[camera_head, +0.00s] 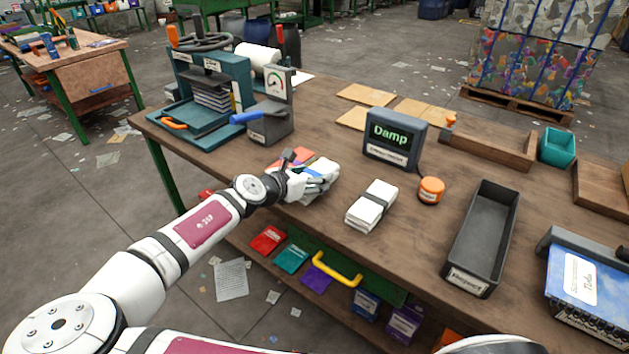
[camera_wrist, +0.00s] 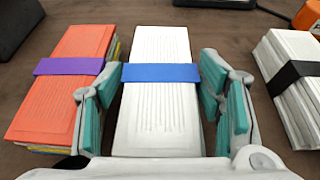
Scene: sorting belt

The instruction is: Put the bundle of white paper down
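A bundle of white paper with a blue band (camera_wrist: 160,115) lies between the two teal-padded fingers of my gripper (camera_wrist: 160,85). In the head view my gripper (camera_head: 309,174) is over the left part of the workbench and partly hides this bundle (camera_head: 322,187). The bundle is at or just above the bench top; I cannot tell which. A second white bundle, with a black band (camera_head: 371,206), lies apart to the right; it also shows in the wrist view (camera_wrist: 295,75).
A red-topped bundle with a purple band (camera_wrist: 65,90) lies close on the left. The "Damp" display (camera_head: 392,138) stands behind, with an orange knob (camera_head: 431,190) beside it. A dark tray (camera_head: 483,238) is further right. A press (camera_head: 208,90) and gauge (camera_head: 268,115) stand at back left.

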